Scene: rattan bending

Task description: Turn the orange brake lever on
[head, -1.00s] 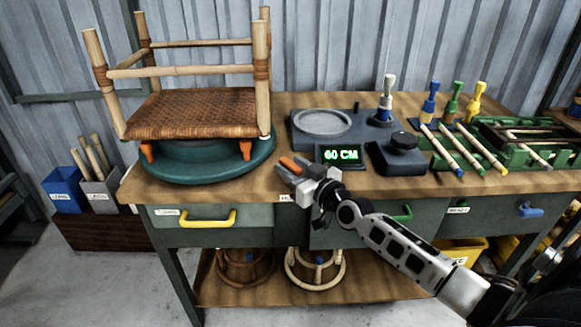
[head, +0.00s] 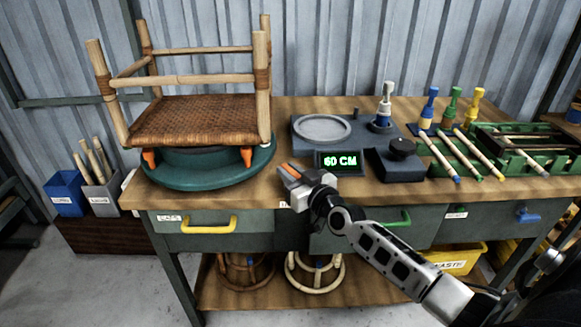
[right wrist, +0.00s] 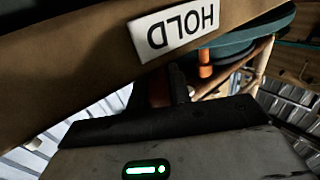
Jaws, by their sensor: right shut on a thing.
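The orange brake lever (head: 289,171) is at the front edge of the workbench, right of the teal turntable (head: 190,180). My right gripper (head: 292,173) is shut on it, with the orange showing between the grey fingers. In the right wrist view the lever (right wrist: 160,93) is a dim orange-brown patch between the dark fingers, largely hidden by them. A white HOLD label (right wrist: 174,31) is on the bench edge close above the fingers. My left gripper is in neither current view.
A rattan stool frame (head: 200,120) stands on the turntable, beside orange clamps (head: 247,156). A green 60 CM display (head: 340,161) and a dark block with a knob (head: 401,150) stand right of the gripper. Drawers with a yellow handle (head: 208,225) and a green one lie below.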

